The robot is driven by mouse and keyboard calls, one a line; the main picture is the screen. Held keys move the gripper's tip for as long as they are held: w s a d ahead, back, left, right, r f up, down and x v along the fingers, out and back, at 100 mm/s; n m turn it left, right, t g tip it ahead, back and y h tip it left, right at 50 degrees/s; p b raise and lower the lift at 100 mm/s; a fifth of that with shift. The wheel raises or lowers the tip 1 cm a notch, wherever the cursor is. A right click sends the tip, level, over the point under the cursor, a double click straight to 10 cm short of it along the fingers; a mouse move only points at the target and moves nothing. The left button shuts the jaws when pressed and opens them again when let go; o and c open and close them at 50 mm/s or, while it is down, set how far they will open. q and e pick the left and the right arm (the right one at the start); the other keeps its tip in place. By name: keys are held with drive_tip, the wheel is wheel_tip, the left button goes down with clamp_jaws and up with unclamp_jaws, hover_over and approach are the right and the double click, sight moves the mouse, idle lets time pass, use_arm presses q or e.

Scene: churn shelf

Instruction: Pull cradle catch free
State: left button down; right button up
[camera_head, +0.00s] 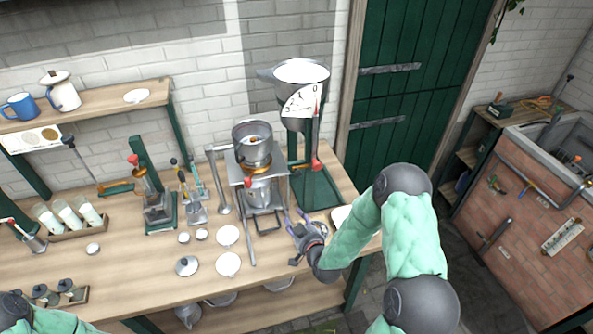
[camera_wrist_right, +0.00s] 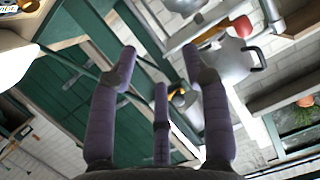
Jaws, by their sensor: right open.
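My right gripper (camera_head: 297,217) is over the front right of the wooden bench, beside the metal stand that holds a steel pot (camera_head: 252,150). In the right wrist view its purple fingers (camera_wrist_right: 160,75) are spread, with nothing held between them. A red knob (camera_head: 247,182) sits on the front of the pot stand. A red-tipped lever (camera_head: 317,164) hangs by the large dial vessel (camera_head: 302,78) on its green stand. I cannot tell which of these is the cradle catch. A red knob (camera_wrist_right: 243,26) shows beside a silver vessel in the wrist view. Only part of my left arm shows.
The wooden bench (camera_head: 130,265) carries a green-based press (camera_head: 158,205), white discs (camera_head: 228,264) and a rack of white-filled glasses (camera_head: 68,216). A shelf with a blue mug (camera_head: 22,106) is at the back left.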

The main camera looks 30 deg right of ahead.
sight(299, 175)
drive_tip(key=d+r+t+h+p, duration=0.1)
drive_tip(key=d+r+t+h, duration=0.2)
drive_tip(key=r, duration=0.6)
drive_tip(key=shift+y, duration=0.5)
drive_tip(key=x, duration=0.7)
drive_tip(key=d+x, duration=0.1)
drive_tip(key=x, duration=0.3)
drive_tip(key=shift+w+d+r+p, duration=0.1)
drive_tip(key=shift+d+r+p, duration=0.1)
drive_tip(key=shift+p, duration=0.2)
drive_tip(key=shift+a, duration=0.1)
clamp_jaws()
